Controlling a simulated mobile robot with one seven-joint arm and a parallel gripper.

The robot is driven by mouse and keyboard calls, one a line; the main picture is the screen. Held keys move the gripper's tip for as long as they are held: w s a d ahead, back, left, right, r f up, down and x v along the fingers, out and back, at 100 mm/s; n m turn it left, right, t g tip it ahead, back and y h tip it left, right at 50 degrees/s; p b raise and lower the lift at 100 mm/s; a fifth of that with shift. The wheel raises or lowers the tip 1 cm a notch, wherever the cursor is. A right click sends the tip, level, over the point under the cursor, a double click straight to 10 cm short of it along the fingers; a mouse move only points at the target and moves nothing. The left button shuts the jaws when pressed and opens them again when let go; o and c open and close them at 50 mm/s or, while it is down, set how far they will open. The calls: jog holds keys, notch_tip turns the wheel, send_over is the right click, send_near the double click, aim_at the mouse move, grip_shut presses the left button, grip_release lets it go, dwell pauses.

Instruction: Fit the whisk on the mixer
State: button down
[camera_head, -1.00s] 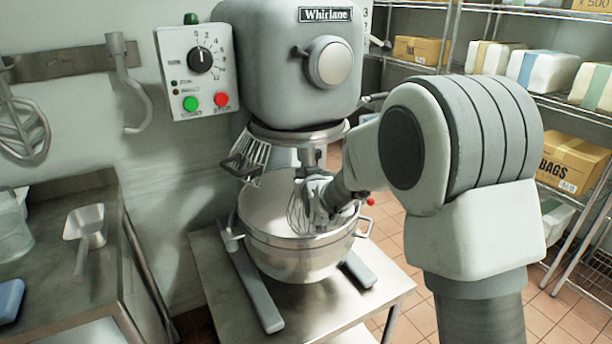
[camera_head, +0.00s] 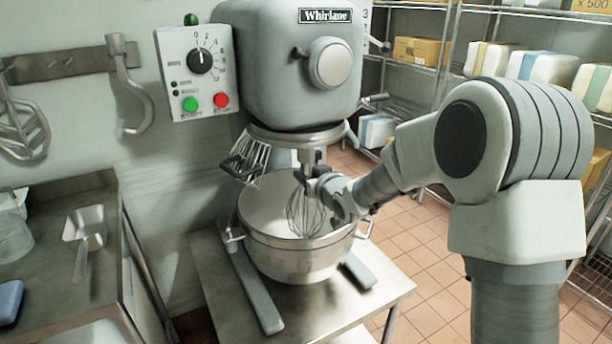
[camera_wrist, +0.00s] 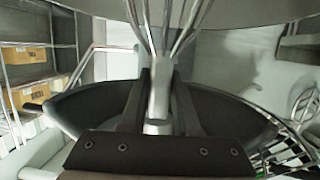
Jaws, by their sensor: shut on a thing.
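The whisk (camera_head: 305,213) hangs with its wire end down, above and partly inside the steel bowl (camera_head: 290,262). My gripper (camera_head: 318,184) is shut on the whisk's shank, just under the mixer head (camera_head: 292,60). In the wrist view my gripper (camera_wrist: 159,105) shows its two dark fingers either side of the whisk's metal shank (camera_wrist: 158,92), with the wires spreading from it. The mixer's shaft (camera_head: 308,157) comes down close above the whisk's top. I cannot tell whether the two touch.
A wire guard (camera_head: 247,160) hangs at the left of the mixer head. The control box (camera_head: 200,72) is on the left. A dough hook (camera_head: 128,85) and a flat beater (camera_head: 22,125) hang on the wall rack. Shelves with boxes (camera_head: 418,50) stand behind on the right.

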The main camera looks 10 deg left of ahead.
jog(key=shift+w+r+n+g+y, duration=0.15)
jog(key=shift+r+n+g+y, duration=0.6)
jog(key=shift+n+y, duration=0.5)
jog(key=shift+a, duration=0.1)
jog(key=c, duration=0.7)
grip_release()
jog(key=shift+o, duration=0.7)
jog(key=shift+f, duration=0.3)
jog(key=shift+f, duration=0.1)
